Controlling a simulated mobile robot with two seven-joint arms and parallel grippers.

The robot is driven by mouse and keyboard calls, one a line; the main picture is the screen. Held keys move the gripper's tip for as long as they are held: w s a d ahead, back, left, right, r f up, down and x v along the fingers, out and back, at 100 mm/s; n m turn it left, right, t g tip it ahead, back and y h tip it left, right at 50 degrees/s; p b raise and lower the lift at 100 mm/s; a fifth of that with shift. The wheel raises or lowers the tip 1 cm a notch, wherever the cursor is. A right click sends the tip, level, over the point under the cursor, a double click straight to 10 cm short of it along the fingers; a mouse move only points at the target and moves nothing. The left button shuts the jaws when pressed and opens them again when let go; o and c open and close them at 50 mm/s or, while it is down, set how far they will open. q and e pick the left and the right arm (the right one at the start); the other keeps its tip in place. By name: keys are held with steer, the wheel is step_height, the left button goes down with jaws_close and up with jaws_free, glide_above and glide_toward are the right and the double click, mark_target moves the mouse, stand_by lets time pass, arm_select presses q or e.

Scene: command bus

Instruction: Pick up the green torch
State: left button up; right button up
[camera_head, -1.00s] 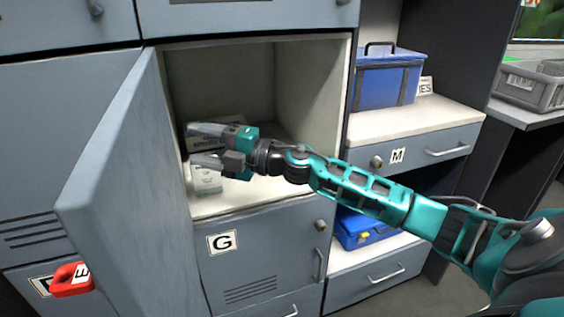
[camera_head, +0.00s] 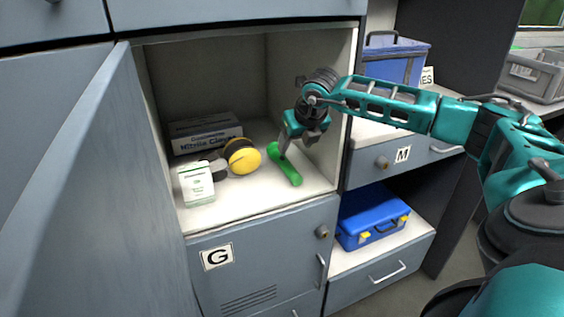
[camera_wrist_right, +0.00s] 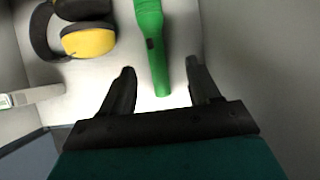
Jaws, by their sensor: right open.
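The green torch (camera_head: 285,166) lies on the white floor of the open cabinet, towards its right side. It also shows in the right wrist view (camera_wrist_right: 151,42), lengthwise, with its near end between the two fingertips. My right gripper (camera_head: 293,148) is inside the cabinet at the torch, partly covering it in the head view. In the right wrist view my right gripper (camera_wrist_right: 161,80) is open with a dark finger on each side of the torch and a gap to each. Whether the fingers are at the torch's height is hard to tell. My left gripper is not in view.
Yellow earmuffs (camera_head: 242,156), a white box (camera_head: 196,184) and a glove box (camera_head: 205,133) stand left of the torch. The cabinet's right wall is close to my gripper. The open door (camera_head: 100,190) is at left. A blue case (camera_head: 372,217) sits on a lower shelf.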

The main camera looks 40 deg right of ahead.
mark_target(285, 160)
steer(key=x, duration=0.6)
steer(key=b+x, duration=0.1)
steer(key=x, duration=0.1)
steer(key=shift+w+a+f, duration=0.1)
steer(key=shift+a+f, duration=0.05)
steer(key=shift+a, duration=0.25)
jaws_close()
